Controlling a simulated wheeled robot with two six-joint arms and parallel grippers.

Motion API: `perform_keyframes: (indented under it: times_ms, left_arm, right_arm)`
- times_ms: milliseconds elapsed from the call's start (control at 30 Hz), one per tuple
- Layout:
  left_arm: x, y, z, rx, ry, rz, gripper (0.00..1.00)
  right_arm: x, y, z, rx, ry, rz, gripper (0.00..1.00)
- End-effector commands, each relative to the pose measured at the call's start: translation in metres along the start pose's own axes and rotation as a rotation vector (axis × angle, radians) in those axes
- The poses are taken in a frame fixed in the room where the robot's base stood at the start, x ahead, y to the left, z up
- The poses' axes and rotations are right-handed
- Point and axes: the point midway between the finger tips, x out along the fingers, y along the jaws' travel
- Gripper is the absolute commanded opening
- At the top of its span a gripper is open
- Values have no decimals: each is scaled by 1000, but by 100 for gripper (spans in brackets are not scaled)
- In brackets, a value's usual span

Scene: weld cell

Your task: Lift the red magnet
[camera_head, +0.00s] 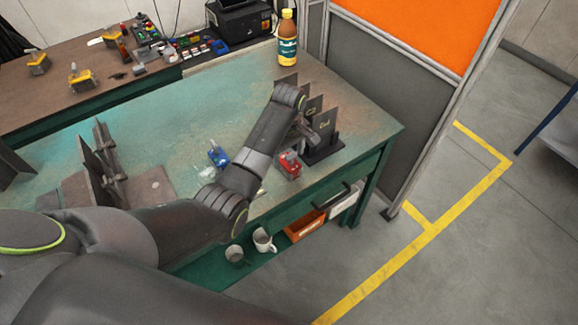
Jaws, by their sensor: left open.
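The red magnet (289,166) is a small red block on the green worktable (200,115), near its front edge, right of my forearm. My left arm reaches across the table from the lower left and bends down at the wrist. My left gripper (298,146) is open, just above and behind the red magnet as pictured. Its fingers are small and partly hidden, and I cannot tell whether they touch the magnet. My right gripper is not in view.
Dark upright plates on a base (323,151) stand close right of the gripper. A blue magnet-like block (218,154) lies left of my forearm. A bottle (287,40) stands at the back edge. More plates (98,165) stand at left.

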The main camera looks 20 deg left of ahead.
Motion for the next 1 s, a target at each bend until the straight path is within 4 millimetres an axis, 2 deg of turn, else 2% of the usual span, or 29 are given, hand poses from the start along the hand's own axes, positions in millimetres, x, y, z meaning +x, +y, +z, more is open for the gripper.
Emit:
perform_keyframes:
  times_ms: [167, 533, 867, 1000]
  left_arm:
    - [9, 1, -1, 0, -1, -2, 67]
    - [49, 6, -6, 1, -1, -1, 67]
    - [55, 6, -6, 1, 0, 1, 67]
    - [54, 6, -6, 1, 0, 0, 49]
  right_arm:
    - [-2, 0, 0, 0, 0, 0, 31]
    - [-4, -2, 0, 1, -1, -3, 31]
    - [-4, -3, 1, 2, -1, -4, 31]
    - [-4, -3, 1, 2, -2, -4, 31]
